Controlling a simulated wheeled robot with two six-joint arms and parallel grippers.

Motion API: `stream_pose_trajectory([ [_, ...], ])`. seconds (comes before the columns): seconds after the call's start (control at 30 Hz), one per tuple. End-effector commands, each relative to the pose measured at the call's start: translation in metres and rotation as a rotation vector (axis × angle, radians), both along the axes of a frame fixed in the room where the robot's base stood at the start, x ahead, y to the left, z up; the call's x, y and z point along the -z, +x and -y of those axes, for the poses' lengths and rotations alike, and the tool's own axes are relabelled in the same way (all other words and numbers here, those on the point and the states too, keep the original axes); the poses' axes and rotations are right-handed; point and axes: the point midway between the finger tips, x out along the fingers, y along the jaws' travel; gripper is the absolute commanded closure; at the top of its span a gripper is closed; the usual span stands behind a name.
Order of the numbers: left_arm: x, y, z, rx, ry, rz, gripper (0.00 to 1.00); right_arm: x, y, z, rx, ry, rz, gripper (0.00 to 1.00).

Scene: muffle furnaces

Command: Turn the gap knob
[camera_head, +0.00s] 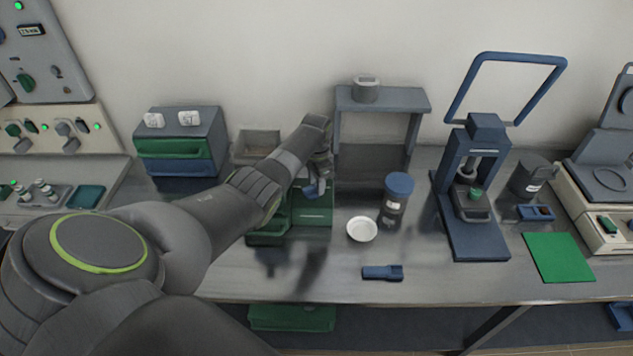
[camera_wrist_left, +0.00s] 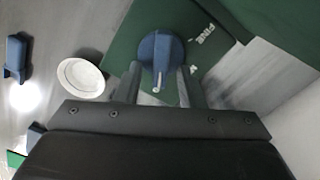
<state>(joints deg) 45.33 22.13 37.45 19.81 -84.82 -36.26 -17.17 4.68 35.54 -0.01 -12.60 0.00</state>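The gap knob is a blue round knob with a raised grip and a pale pointer mark (camera_wrist_left: 161,52). It sits on the dark green face of a box (camera_wrist_left: 128,40), beside white lettering that reads "FINE". In the head view the blue knob (camera_head: 313,189) shows just below my left gripper (camera_head: 321,172), on the green box (camera_head: 313,216). In the left wrist view my left gripper (camera_wrist_left: 160,88) has one finger on each side of the knob, with space between them. It looks open; contact with the knob cannot be told. My right gripper is not in view.
A white dish (camera_head: 362,229), a blue-lidded jar (camera_head: 396,197) and a small blue tool (camera_head: 382,272) lie to the right of the box. A grey stand (camera_head: 420,100) is behind. A blue press (camera_head: 480,240) stands further right. The table front is mostly clear.

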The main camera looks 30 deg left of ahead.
Motion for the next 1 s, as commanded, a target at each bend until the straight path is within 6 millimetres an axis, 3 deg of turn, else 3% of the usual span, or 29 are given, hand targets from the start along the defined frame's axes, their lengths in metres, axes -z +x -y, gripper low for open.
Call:
stream_pose_trajectory([
  [0.2,0.0,0.0001,0.0002,0.0,0.0,0.0,0.65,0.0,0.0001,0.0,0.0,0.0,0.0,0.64],
  [0.5,0.0,0.0,0.0002,0.0,0.0,0.0,1.0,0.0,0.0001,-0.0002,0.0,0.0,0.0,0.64],
  [1.0,-0.0007,0.0008,-0.0014,-0.113,-0.001,0.0,1.0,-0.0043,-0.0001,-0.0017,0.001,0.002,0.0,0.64],
])
